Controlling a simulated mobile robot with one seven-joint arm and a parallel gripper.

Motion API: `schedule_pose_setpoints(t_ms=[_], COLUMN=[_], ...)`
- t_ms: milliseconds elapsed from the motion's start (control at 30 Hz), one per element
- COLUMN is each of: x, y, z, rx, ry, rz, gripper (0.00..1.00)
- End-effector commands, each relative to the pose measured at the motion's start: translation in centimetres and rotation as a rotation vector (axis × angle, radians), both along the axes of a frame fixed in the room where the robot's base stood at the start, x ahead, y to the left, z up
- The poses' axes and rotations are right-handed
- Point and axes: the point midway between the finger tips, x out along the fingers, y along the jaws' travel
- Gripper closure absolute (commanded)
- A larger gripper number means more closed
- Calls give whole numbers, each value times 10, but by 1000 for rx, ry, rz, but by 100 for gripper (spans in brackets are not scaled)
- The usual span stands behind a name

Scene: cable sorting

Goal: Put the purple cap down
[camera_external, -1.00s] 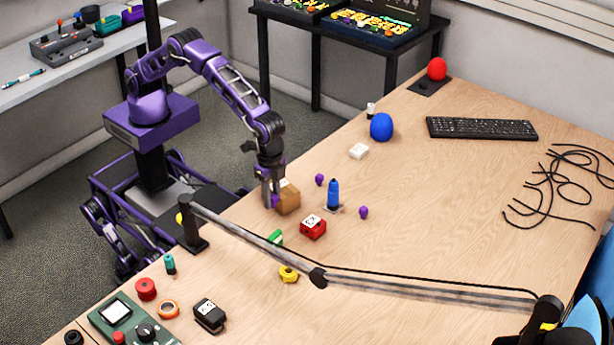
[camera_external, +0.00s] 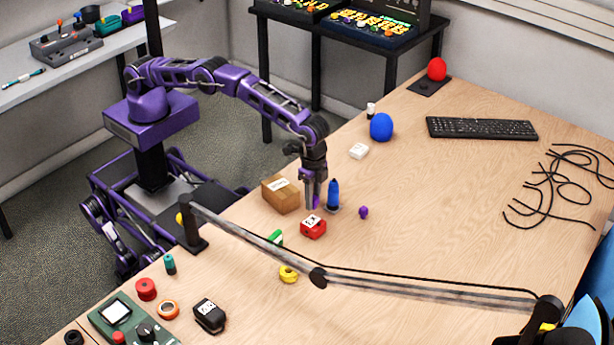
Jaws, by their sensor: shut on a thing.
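My gripper (camera_external: 313,204) points down over the table, shut on a small purple cap (camera_external: 316,203). The cap shows only partly between the fingers. It is close to the table, but I cannot tell whether it touches it. A second purple cap (camera_external: 363,212) lies on the table to the right, apart from my gripper.
A blue bottle (camera_external: 333,192) stands just right of my gripper. A red box (camera_external: 313,229) is just in front, and a cardboard box (camera_external: 281,195) is to the left. A long bar (camera_external: 400,290) crosses the near table. The table right of the second cap is clear.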

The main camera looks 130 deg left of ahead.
Motion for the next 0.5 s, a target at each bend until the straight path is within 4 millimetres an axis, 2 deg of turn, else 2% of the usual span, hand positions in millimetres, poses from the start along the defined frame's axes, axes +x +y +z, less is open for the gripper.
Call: schedule_pose_setpoints(t_ms=[300, 500], x=[0, 0], y=[0, 0], z=[-45, -49], rx=[0, 0], ry=[1, -1], rz=[0, 0], gripper=[100, 100])
